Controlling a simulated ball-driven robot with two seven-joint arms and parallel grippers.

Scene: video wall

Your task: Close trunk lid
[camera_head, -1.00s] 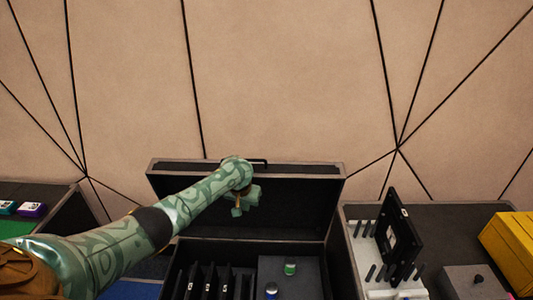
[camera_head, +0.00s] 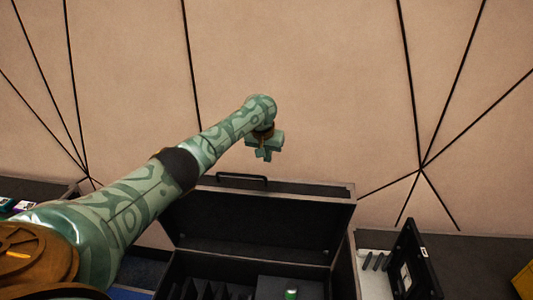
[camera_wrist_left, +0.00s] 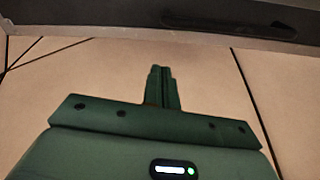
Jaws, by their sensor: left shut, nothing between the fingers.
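The trunk is a black case with a grey rim, and its lid (camera_head: 250,228) stands open, tilted up at the back, with a black handle (camera_head: 242,177) at its top edge. My left gripper (camera_head: 265,154) is shut and empty, a little above the lid's top edge in the head view. In the left wrist view the shut fingers (camera_wrist_left: 163,75) point toward a dark grey edge with a dark strip, which looks like the lid's edge (camera_wrist_left: 200,22); a gap of wall shows between. My right gripper is not in view.
Inside the trunk are dark upright dividers (camera_head: 205,290) and a green-topped can (camera_head: 291,294). To the right, a table holds a black upright frame (camera_head: 415,262) and a yellow box (camera_head: 523,280). The tan wall behind has black seams.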

